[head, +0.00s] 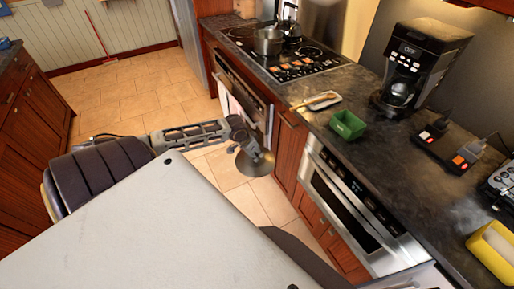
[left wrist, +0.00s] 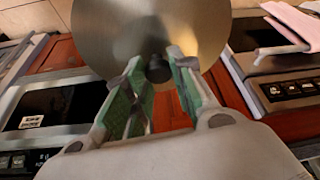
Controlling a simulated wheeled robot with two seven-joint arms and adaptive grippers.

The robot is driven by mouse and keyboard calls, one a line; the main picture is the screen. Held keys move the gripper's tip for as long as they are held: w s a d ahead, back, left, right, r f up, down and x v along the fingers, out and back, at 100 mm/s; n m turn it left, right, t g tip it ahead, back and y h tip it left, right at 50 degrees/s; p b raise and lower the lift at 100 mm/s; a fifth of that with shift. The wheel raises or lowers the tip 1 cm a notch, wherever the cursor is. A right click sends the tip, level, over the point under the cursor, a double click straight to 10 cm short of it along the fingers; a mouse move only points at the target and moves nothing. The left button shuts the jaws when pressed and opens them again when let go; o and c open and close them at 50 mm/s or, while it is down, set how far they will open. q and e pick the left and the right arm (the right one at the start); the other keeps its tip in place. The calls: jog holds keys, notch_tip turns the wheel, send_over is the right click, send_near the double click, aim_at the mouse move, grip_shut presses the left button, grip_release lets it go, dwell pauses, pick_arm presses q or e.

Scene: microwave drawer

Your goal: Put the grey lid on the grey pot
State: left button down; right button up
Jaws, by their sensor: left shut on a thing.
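The grey lid (head: 254,163) hangs out over the floor in front of the counter's cabinets, tilted. My left gripper (head: 247,140) is shut on it. In the left wrist view the lid (left wrist: 115,30) shows as a large metal disc, and the fingers (left wrist: 158,68) close around its dark knob. The grey pot (head: 268,41) stands on the stovetop at the back, above and beyond the lid. No lid is seen on the pot. The pot is not seen in the left wrist view. My right gripper is not in view.
The stovetop (head: 292,62) also carries a kettle (head: 289,18). A green bowl (head: 347,124), a spoon rest (head: 318,101) and a coffee maker (head: 421,62) stand along the dark counter. Oven fronts and a towel (head: 238,117) lie below the counter edge. The tiled floor is open at left.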

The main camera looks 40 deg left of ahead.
pick_arm(q)
jog(key=shift+s+d+f, duration=0.1)
jog(key=shift+d+f, duration=0.15)
jog(key=shift+d, duration=0.2)
jog(key=d+f, duration=0.2)
jog(key=d, duration=0.9)
jog(key=d+f+n, duration=0.1)
jog(key=d, duration=1)
jog(key=shift+s+f+y, duration=0.3)
jog(key=shift+s+f, duration=0.1)
jog(key=shift+d, duration=0.1)
